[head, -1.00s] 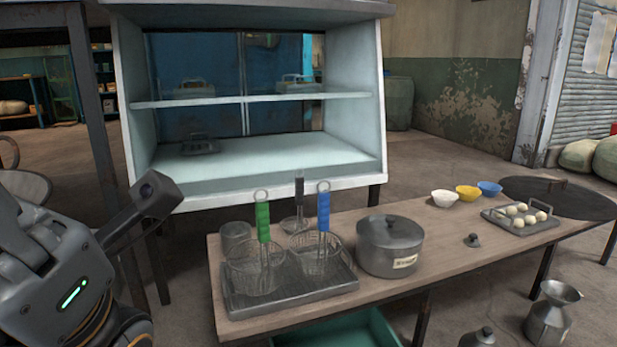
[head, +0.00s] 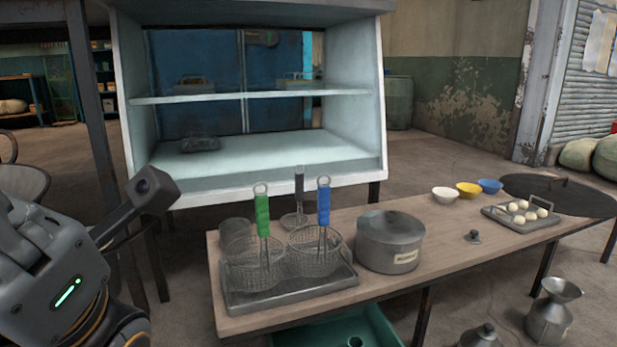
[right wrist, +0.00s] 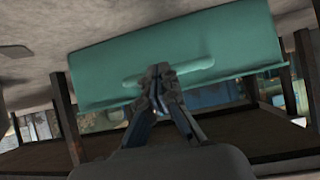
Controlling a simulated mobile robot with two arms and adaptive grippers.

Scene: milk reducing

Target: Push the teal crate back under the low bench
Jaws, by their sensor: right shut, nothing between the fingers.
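The teal crate (head: 384,324) shows in part at the bottom of the head view, under the near edge of the low bench (head: 455,255); the bench top and the picture edge hide the rest. In the right wrist view the crate's teal outer wall (right wrist: 235,45) fills the upper middle, with a raised teal ridge across it.
Bench legs flank the crate.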

